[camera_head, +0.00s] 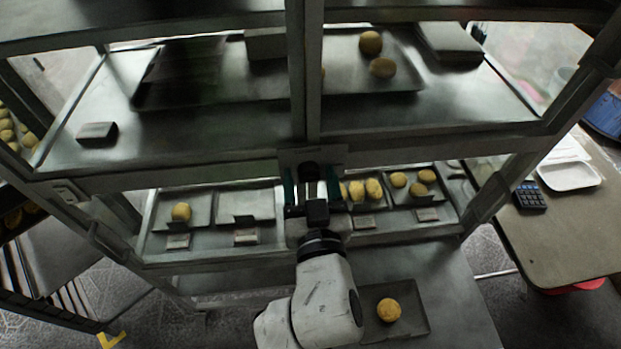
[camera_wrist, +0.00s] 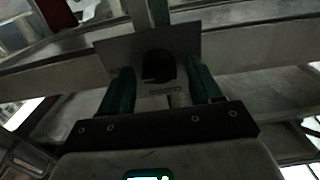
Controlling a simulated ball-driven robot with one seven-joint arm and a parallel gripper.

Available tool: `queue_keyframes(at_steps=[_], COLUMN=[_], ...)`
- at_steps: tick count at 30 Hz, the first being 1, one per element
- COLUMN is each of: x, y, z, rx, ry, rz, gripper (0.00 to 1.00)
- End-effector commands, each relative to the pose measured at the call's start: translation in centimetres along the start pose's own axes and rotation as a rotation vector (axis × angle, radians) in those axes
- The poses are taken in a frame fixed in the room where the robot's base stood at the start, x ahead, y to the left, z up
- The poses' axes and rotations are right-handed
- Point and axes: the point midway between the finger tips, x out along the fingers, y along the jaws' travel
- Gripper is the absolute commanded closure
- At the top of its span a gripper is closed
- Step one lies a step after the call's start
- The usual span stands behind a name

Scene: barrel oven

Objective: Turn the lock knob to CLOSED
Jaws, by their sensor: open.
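The lock knob (camera_wrist: 158,66) is a dark, round-topped knob on a grey plate (camera_wrist: 118,52) fixed to the rack's post. A pale label (camera_wrist: 165,90) with lettering too small to read sits just below it. My gripper (camera_wrist: 159,72) is open, with one teal finger on each side of the knob. A gap seems to show beside the knob, and I cannot tell whether either finger touches it. In the head view the knob (camera_head: 309,172) is a small dark shape between the fingers of my gripper (camera_head: 311,182). Its turned position cannot be read.
The metal rack's upper shelf (camera_head: 210,130) and lower trays (camera_head: 155,215) hold yellow-brown buns and small blocks. A bun (camera_head: 388,309) lies on a dark tray below, right of my arm. A side table (camera_head: 570,235) stands at the right with a white tray (camera_head: 570,176).

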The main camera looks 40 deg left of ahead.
Motion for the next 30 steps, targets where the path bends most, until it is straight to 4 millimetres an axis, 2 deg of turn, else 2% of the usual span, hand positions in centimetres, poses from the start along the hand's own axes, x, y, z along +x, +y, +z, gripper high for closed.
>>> queue_keyframes(at_steps=[3,20,30], x=[-0.02,-0.05,-0.06], y=[0.0,-0.01,-0.01], z=[0.01,0.01,-0.04], rx=[0.0,0.0,-0.055], ry=[0.0,0.0,0.0], rz=[0.0,0.0,0.0], gripper=[0.37,0.91,0.91])
